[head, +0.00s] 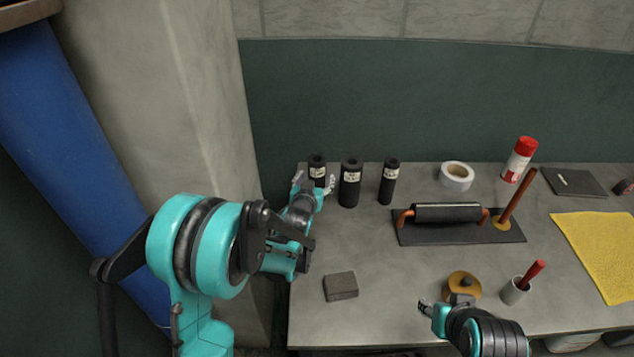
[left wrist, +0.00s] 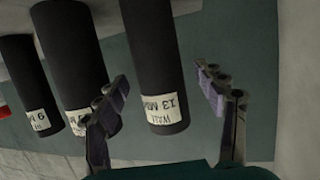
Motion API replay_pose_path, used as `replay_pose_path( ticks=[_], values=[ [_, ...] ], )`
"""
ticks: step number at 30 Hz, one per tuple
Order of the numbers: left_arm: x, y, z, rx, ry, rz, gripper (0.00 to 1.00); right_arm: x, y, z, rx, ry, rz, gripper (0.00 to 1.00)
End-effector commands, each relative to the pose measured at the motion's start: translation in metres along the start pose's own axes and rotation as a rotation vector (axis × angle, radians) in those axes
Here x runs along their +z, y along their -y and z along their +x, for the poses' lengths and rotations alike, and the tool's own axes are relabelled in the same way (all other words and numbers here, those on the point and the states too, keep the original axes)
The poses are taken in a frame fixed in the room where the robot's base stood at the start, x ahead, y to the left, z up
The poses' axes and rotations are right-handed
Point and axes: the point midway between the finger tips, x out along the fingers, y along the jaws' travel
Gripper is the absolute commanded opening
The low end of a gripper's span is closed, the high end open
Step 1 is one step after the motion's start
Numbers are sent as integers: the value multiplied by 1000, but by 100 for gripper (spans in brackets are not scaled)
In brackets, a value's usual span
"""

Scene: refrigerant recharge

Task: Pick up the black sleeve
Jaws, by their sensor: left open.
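Three black sleeves with white labels stand upright in a row at the back of the table: the left one (head: 317,163), the middle one (head: 350,184) and the thin right one (head: 389,182). My left gripper (head: 314,181) is open at the left sleeve, with a finger on each side of it. In the left wrist view, this sleeve (left wrist: 153,70), its label reading 13 MM, stands between the open fingers (left wrist: 162,80), with gaps on both sides. The middle sleeve (left wrist: 72,55) is close beside one finger. My right gripper (head: 426,307) is at the front edge; its opening is unclear.
A black mat (head: 430,234) holds a copper pipe with another black sleeve (head: 447,212). Around it are a tape roll (head: 456,176), a red-capped can (head: 519,159), a grey block (head: 341,286), a cup (head: 514,291) and a yellow cloth (head: 602,250).

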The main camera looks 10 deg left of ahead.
Motion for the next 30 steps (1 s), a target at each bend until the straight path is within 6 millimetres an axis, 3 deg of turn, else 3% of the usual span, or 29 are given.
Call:
replay_pose_path(
  ticks=[4, 11, 17, 18, 26, 30],
  values=[
    [3, 0, 23, 0, 0, 0, 70, 6, 0, 8, 0, 0, 0, 40],
    [0, 0, 25, 0, 0, 0, 70, 5, 0, 7, 0, 0, 0, 40],
    [0, 0, 25, 0, 1, 0, 19, 5, 0, 7, 0, 0, 0, 40],
    [0, 0, 25, 0, 1, 0, 15, 5, 0, 7, 0, 0, 0, 40],
    [0, 0, 24, 0, 1, 0, 15, 5, 0, 7, 0, 0, 0, 40],
    [-14, 0, 20, 0, 1, 0, 15, 1, 0, 1, 0, 0, 0, 40]
  ],
)
